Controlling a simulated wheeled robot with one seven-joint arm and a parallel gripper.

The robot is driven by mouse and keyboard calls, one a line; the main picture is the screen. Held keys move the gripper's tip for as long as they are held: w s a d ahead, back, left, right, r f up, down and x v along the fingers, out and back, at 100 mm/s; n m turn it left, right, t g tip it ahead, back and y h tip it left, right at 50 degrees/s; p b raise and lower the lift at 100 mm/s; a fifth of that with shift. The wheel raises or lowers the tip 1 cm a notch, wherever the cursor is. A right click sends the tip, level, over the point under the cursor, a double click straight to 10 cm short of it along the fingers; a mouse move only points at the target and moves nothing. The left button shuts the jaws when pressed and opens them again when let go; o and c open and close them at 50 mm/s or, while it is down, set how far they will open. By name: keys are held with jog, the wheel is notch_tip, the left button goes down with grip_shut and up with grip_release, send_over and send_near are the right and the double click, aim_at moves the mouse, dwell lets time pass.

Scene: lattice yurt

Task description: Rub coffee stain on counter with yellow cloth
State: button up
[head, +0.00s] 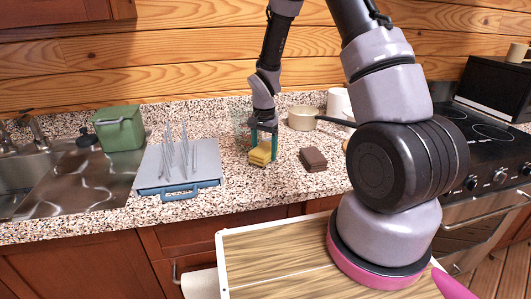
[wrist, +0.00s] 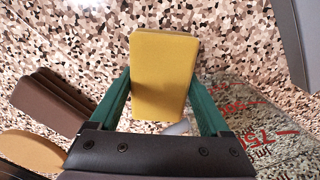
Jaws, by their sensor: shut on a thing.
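The yellow cloth (head: 260,156), a folded block, is between the green fingers of my gripper (head: 263,146) over the speckled counter (head: 235,192). In the wrist view the cloth (wrist: 163,75) fills the gap between the fingers of my gripper (wrist: 160,98), which is shut on it. The cloth is at or just above the counter; I cannot tell if it touches. I can make out no coffee stain in either view; the cloth and gripper hide part of the counter.
A brown folded block (head: 313,159) lies right of the cloth. A clear measuring cup with red marks (wrist: 250,115) stands close by. Counter in front of the cloth is clear.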

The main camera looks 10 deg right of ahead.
jog(key=shift+w+d+r, duration=0.1)
jog(key=shift+d+r, duration=0.05)
jog(key=shift+r, duration=2.35)
jog(key=shift+r, duration=0.1)
jog(key=shift+r, duration=1.4)
